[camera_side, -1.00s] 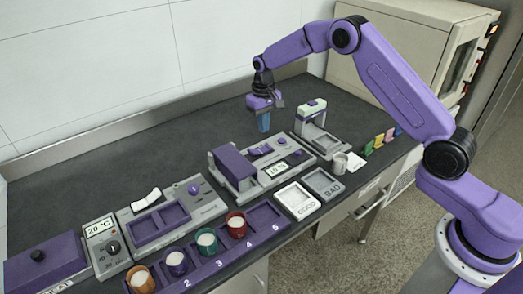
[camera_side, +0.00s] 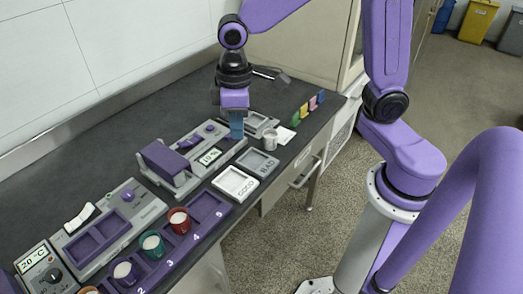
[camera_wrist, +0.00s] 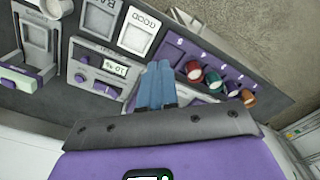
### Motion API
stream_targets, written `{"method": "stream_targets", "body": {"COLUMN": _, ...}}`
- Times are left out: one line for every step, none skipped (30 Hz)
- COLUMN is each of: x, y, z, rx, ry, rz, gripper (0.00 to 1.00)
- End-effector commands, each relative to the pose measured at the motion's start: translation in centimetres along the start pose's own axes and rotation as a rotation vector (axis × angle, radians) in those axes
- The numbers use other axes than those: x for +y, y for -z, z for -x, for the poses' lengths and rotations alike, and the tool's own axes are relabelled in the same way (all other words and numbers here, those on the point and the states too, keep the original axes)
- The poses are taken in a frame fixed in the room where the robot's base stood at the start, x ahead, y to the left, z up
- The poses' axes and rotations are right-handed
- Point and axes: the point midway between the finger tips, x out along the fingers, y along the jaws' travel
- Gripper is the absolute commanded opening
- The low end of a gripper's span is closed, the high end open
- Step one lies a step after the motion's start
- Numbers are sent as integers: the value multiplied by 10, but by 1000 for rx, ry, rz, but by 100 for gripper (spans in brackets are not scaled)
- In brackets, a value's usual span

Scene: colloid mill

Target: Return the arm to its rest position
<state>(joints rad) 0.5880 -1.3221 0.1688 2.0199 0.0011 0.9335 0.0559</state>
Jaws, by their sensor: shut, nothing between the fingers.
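My gripper (camera_side: 236,128) is above the bench, near the right end of the grey machine (camera_side: 188,160) with the purple cover and the small display. Its blue fingers point down and are together, with nothing between them. In the wrist view the blue fingers (camera_wrist: 157,85) lie side by side in front of the machine and the rack. My arm rises from its base at the right and reaches over the bench. No rest position is marked in the frames.
A purple rack (camera_side: 208,212) holds several cups of white material. Trays labelled GOOD (camera_side: 236,183) and BAD (camera_side: 257,163) lie to its right. A small cup (camera_side: 270,139) and coloured tabs (camera_side: 308,108) stand further right.

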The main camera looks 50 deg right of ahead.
Motion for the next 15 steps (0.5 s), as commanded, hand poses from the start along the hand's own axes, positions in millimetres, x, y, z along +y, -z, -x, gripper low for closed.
{"method": "stream_targets", "body": {"x": -9, "y": -20, "z": 5, "rx": 4, "ry": 1, "rz": 44, "gripper": 0}}
{"method": "stream_targets", "body": {"x": -14, "y": -30, "z": 6, "rx": 5, "ry": 2, "rz": 68, "gripper": 0}}
{"method": "stream_targets", "body": {"x": -20, "y": -45, "z": 8, "rx": 6, "ry": 2, "rz": 100, "gripper": 0}}
{"method": "stream_targets", "body": {"x": -24, "y": -56, "z": 9, "rx": 6, "ry": 3, "rz": 124, "gripper": 0}}
{"method": "stream_targets", "body": {"x": -28, "y": -67, "z": 10, "rx": 6, "ry": 3, "rz": 148, "gripper": 0}}
{"method": "stream_targets", "body": {"x": -32, "y": -82, "z": 11, "rx": 8, "ry": 4, "rz": 181, "gripper": 0}}
{"method": "stream_targets", "body": {"x": -35, "y": -94, "z": 11, "rx": 8, "ry": 5, "rz": 205, "gripper": 0}}
{"method": "stream_targets", "body": {"x": -38, "y": -105, "z": 12, "rx": 8, "ry": 5, "rz": 229, "gripper": 0}}
{"method": "stream_targets", "body": {"x": -41, "y": -119, "z": 11, "rx": 9, "ry": 6, "rz": 260, "gripper": 0}}
{"method": "stream_targets", "body": {"x": -42, "y": -129, "z": 11, "rx": 9, "ry": 7, "rz": 281, "gripper": 0}}
{"method": "stream_targets", "body": {"x": -44, "y": -139, "z": 11, "rx": 10, "ry": 7, "rz": 302, "gripper": 0}}
{"method": "stream_targets", "body": {"x": -45, "y": -150, "z": 10, "rx": 10, "ry": 8, "rz": 326, "gripper": 0}}
{"method": "stream_targets", "body": {"x": -46, "y": -158, "z": 9, "rx": 11, "ry": 8, "rz": 343, "gripper": 0}}
{"method": "stream_targets", "body": {"x": -47, "y": -165, "z": 8, "rx": 11, "ry": 9, "rz": 358, "gripper": 0}}
{"method": "stream_targets", "body": {"x": -48, "y": -173, "z": 8, "rx": 11, "ry": 9, "rz": 376, "gripper": 0}}
